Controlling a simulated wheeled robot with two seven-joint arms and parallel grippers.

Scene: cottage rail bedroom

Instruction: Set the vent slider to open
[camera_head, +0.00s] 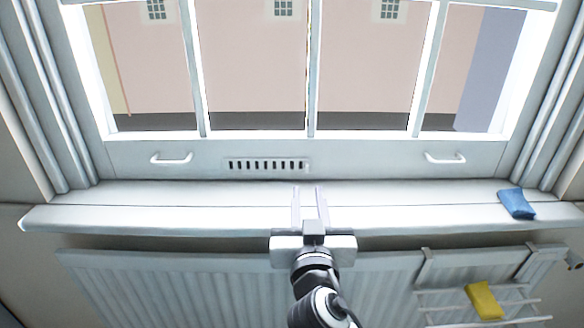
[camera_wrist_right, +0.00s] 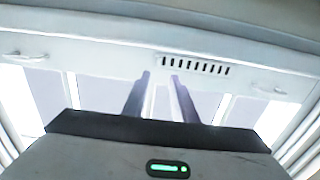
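The vent (camera_head: 266,165) is a pale plate with a row of several dark upright slots, set in the window's bottom rail. It also shows in the right wrist view (camera_wrist_right: 195,66), just beyond my fingertips and to the right. I cannot make out a separate slider knob on it. My right gripper (camera_head: 308,191) is open and empty over the window sill, below and a little right of the vent's right end in the head view. Its two fingers (camera_wrist_right: 160,76) are apart with nothing between them, and they look clear of the vent. My left gripper is not in view.
White handles sit on the rail, one left (camera_head: 171,159) and one right (camera_head: 445,159) of the vent. The sill (camera_head: 150,215) is mostly bare, with a blue packet-like item (camera_head: 516,204) at its right end. Below are a radiator (camera_head: 150,285) and a rack holding a yellow cloth (camera_head: 484,300).

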